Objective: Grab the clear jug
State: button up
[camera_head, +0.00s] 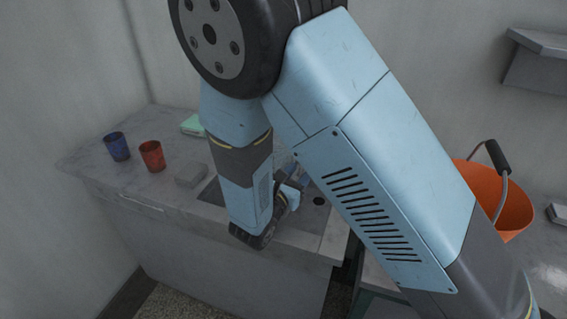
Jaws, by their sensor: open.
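The clear jug cannot be made out in the head view. My own arm covers much of the counter and sink. My forearm (245,195) reaches down over the front of the counter, and my dark wrist parts (287,193) show beside it over the sink. My gripper's fingers cannot be made out, and whether they touch anything is hidden. A small bluish shape shows just behind the wrist, too unclear to name.
On the grey counter (92,158) stand a blue cup (117,146) and a red-orange cup (152,156). A grey block (190,174) and a green-white item (193,125) lie near my forearm. An orange bucket (508,212) stands at right, below a wall shelf (540,42).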

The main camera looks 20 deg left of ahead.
jog(key=shift+x, duration=1.15)
grip_shut()
